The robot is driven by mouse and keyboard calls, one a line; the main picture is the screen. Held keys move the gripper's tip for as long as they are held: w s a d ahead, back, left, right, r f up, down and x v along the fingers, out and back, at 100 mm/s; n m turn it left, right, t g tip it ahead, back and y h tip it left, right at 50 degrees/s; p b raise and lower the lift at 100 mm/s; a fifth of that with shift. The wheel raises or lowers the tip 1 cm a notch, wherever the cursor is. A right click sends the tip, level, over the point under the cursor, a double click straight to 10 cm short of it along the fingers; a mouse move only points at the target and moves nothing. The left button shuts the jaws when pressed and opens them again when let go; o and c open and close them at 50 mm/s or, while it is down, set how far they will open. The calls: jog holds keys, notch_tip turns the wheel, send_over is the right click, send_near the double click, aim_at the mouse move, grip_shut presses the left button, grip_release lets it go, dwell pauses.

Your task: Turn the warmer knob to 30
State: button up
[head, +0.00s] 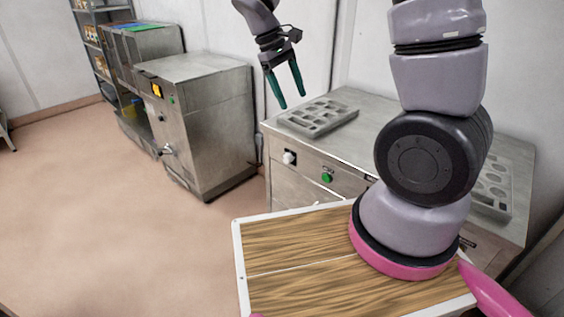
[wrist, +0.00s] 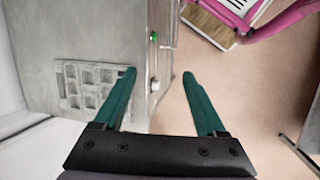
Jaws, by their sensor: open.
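The warmer (head: 345,175) is a steel cabinet at the centre right of the head view. On its front face sit a white knob (head: 289,158) on a dark plate and a green button (head: 327,178). The knob's setting is too small to read. My gripper (head: 292,100) is open and empty, pointing down above the warmer's front left edge, apart from the knob. In the wrist view, a small pale piece between the fingers (wrist: 158,73) at the warmer's edge looks like the knob (wrist: 154,86). The green button (wrist: 153,37) is beyond it.
A grey mould tray (head: 318,117) lies on the warmer's top near my gripper, with another (head: 492,187) at the right. A steel machine (head: 205,125) with an orange display stands to the left. The floor (head: 120,220) in front is clear.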

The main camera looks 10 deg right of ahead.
jog(key=w+a+f+n+t+h, duration=0.1)
jog(key=a+f+n+h, duration=0.2)
jog(key=f, duration=0.4)
jog(key=w+a+f+n+h, duration=0.2)
jog(key=f+n+h, duration=0.2)
jog(key=f, duration=0.4)
jog(key=n+t+h, duration=0.4)
jog(key=n+t, duration=0.5)
jog(key=n, duration=0.1)
send_near(285, 160)
jog(key=x, duration=0.8)
jog(key=shift+w+d, duration=0.15)
jog(key=shift+d, duration=0.15)
grip_shut()
